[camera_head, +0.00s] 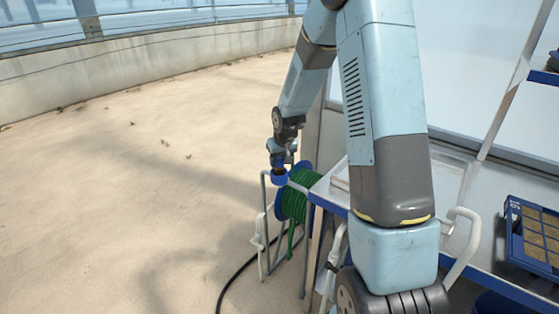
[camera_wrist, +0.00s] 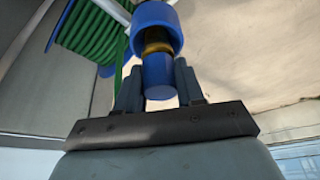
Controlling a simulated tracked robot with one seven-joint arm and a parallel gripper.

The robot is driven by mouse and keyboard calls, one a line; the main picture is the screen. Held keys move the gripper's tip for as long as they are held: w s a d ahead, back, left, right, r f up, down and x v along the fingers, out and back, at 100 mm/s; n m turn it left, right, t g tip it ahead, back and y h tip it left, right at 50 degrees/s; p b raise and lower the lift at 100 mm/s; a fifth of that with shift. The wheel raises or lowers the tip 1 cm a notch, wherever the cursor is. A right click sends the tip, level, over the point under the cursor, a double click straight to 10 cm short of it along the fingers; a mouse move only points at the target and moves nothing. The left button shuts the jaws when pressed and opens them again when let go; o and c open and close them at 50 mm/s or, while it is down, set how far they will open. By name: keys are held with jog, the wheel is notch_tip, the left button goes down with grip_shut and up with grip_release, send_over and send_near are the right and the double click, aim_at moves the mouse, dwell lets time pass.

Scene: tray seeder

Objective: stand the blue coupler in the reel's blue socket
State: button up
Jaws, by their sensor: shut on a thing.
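The blue coupler (camera_wrist: 158,77) has a brass band and sits between the two fingers of my gripper (camera_wrist: 158,86), which is shut on it. The blue socket (camera_wrist: 154,14) is a round cup on the reel's frame. In the wrist view the coupler's brass end lines up with the socket's dark mouth and appears at least partly inside it; how deep it sits I cannot tell. In the head view my gripper (camera_head: 281,158) points down just above the socket (camera_head: 278,177). The reel (camera_head: 281,203) carries green hose, which also shows in the wrist view (camera_wrist: 92,32).
A blue-edged bench (camera_head: 330,204) stands right of the reel, close to it. A blue seed tray (camera_head: 514,236) lies on the bench at far right. A black hose (camera_head: 232,279) runs over the floor. The sandy floor at left is clear.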

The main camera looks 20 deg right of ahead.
jog(key=shift+f, duration=0.5)
dwell(0.3)
jog(key=o, duration=0.9)
jog(key=shift+v, duration=5.5)
jog(key=shift+s, duration=0.1)
jog(key=s+r, duration=1.5)
jog(key=s, duration=0.1)
jog(key=shift+m+t, duration=0.6)
jog(key=shift+t, duration=0.1)
jog(key=s+r, duration=0.1)
jog(key=s, duration=0.4)
jog(key=s+r, duration=0.2)
jog(key=s, duration=0.4)
jog(key=s+r, duration=0.1)
jog(key=s, duration=0.5)
jog(key=shift+a+r, duration=0.1)
jog(key=shift+r, duration=0.05)
